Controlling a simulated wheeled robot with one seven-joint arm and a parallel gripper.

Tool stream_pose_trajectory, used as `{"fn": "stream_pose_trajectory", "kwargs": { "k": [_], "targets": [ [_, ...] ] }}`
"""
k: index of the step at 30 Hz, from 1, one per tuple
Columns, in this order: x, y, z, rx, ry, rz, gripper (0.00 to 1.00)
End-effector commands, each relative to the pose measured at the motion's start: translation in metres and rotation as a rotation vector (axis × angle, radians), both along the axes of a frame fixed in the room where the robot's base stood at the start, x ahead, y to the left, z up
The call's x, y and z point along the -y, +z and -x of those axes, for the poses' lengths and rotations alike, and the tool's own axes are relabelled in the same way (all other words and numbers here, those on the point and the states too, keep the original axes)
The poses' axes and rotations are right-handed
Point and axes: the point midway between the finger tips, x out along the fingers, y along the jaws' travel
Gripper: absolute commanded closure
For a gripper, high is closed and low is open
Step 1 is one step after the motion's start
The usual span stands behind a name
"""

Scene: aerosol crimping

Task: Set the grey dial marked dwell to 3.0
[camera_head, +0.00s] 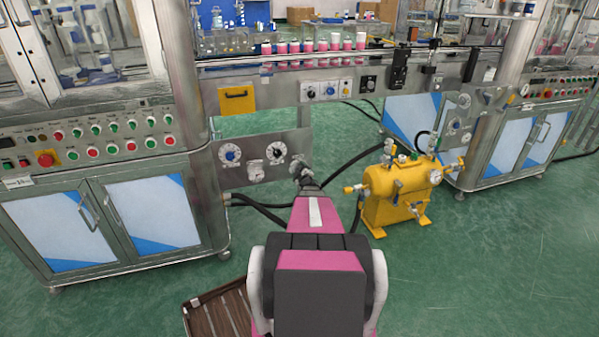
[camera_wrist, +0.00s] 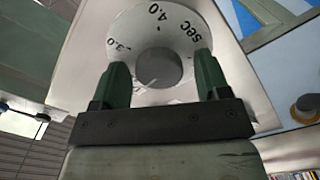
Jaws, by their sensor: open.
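In the wrist view a grey dial knob (camera_wrist: 158,68) sits on a round white scale plate (camera_wrist: 130,22) marked 3.0, 4.0 and SEC. The knob has a thin light line on its lower left face; the value it points to cannot be read. My gripper (camera_wrist: 160,80) is open, with one green finger on each side of the knob; whether they touch it is unclear. In the head view my gripper (camera_head: 303,172) is at the panel, just right of a dark-knobbed white dial (camera_head: 276,150). No dwell lettering is readable.
A blue-knobbed dial (camera_head: 230,154) is further left on the same metal panel (camera_head: 207,172). A yellow tank with valves (camera_head: 395,192) stands on the floor at right. Dark hoses (camera_head: 345,165) run behind my arm. A brown slatted tray (camera_head: 220,312) is at lower left.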

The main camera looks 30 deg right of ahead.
Motion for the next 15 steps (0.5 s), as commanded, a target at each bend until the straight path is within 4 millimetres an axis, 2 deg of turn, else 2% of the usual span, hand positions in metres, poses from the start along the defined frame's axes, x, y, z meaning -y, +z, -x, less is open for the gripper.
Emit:
{"fn": "stream_pose_trajectory", "kwargs": {
  "k": [3,4,8,9,15],
  "targets": [
    [-0.0003,0.0001,0.0004,0.0,0.0,0.0,0.31],
    [-0.0003,0.0001,0.0004,0.0,0.0,0.0,0.34],
    [-0.0003,0.0001,0.0004,0.0,0.0,0.0,0.76],
    [-0.0003,0.0001,0.0004,0.0,0.0,0.0,0.8],
    [-0.0002,0.0,0.0004,0.001,0.0,-0.006,0.8]
  ]
}}
